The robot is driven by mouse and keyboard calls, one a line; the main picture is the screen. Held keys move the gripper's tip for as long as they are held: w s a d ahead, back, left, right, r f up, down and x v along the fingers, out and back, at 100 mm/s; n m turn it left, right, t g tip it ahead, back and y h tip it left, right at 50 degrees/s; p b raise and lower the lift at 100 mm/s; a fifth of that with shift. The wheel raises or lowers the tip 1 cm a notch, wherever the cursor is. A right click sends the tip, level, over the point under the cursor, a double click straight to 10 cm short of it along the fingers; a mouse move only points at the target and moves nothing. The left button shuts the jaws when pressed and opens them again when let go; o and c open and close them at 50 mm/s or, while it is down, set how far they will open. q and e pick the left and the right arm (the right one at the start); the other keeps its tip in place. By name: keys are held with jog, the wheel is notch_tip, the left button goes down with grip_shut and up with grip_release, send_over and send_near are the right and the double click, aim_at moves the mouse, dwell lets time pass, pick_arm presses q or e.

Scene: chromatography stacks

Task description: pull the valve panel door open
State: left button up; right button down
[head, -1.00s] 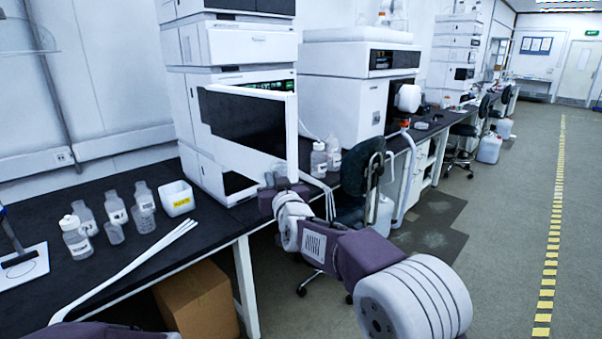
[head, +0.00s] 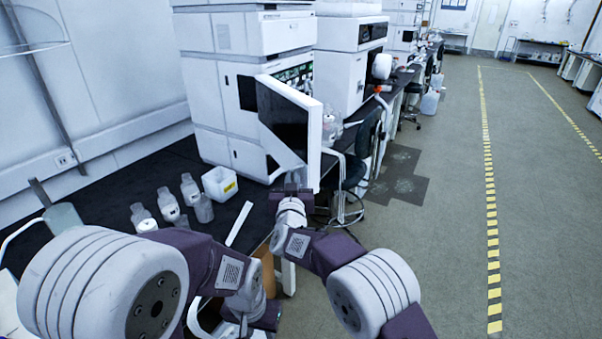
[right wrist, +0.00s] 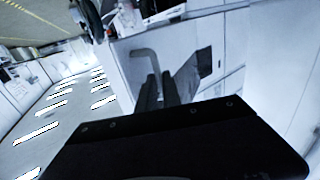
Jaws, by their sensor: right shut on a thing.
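The valve panel door (head: 314,140), white with a dark panel (head: 282,120) on its face, stands swung out from the front of the near chromatography stack (head: 222,100). My right gripper (head: 292,188) is at the door's lower outer part. In the right wrist view its two dark fingers (right wrist: 160,92) are shut at a grey bent handle (right wrist: 146,58) against the white door surface. The exact grip is partly hidden by the gripper body. My left gripper (head: 250,318) is low in the head view, near the bench's front edge, away from the door; its fingers are not clear.
A dark chair (head: 362,150) stands close behind the door. The grey floor (head: 425,245) to the right is clear.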

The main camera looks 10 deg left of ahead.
jog(key=shift+a+r, duration=0.1)
jog(key=shift+r, duration=0.05)
jog(key=c, duration=1.6)
grip_release()
jog(key=shift+o, duration=0.4)
jog(key=shift+w+a+f, duration=0.1)
jog(key=shift+w+f, duration=0.1)
jog(key=shift+f, duration=0.1)
jog(key=b+v, duration=0.4)
jog(key=v, duration=0.5)
